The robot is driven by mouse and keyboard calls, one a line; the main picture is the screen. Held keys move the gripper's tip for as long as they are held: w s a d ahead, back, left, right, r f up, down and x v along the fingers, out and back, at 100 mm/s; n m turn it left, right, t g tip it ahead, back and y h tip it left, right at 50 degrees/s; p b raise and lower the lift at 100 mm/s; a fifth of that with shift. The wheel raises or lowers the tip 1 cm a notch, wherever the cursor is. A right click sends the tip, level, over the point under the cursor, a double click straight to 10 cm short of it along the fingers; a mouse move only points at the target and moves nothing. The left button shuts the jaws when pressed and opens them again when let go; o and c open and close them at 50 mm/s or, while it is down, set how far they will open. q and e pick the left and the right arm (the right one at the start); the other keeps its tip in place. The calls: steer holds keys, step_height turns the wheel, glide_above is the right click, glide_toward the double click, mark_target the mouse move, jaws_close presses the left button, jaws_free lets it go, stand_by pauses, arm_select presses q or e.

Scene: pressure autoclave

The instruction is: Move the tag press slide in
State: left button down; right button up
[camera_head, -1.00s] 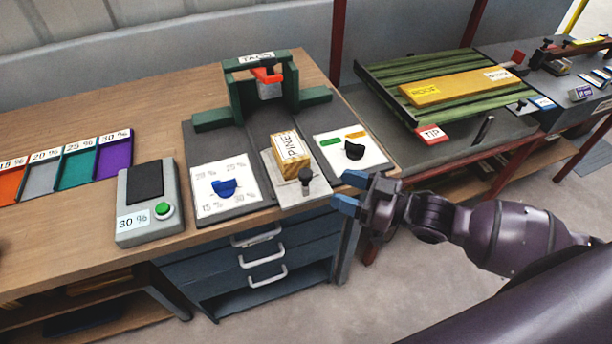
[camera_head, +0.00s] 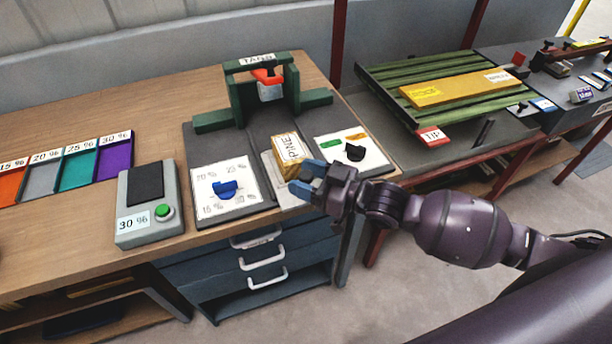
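The tag press (camera_head: 240,100) is a green frame labelled TAGS with a red and grey head, at the back of the dark base. The slide (camera_head: 275,178) is a light grey plate in front of it, pulled toward the table's front edge. A wooden block (camera_head: 287,155) labelled PINE sits on the slide. My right gripper (camera_head: 307,179) is at the slide's front end, with its blue fingers apart. It covers the slide's dark knob, so I cannot tell whether the fingers touch it. My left gripper is not in view.
A white dial panel with a blue knob (camera_head: 226,188) lies left of the slide, and one with a black knob (camera_head: 354,151) lies right. A grey device (camera_head: 147,203) reading 30 % and coloured trays (camera_head: 76,167) stand further left.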

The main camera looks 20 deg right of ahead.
mark_target(299, 163)
jaws_close()
steer(key=shift+w+b, duration=0.45)
steer(key=shift+w, duration=1.65)
steer(key=shift+o, duration=0.6)
jaws_free()
steer(key=v, duration=1)
steer(key=shift+s+d, duration=0.25)
steer(key=shift+s, duration=0.05)
steer(key=shift+c, duration=0.3)
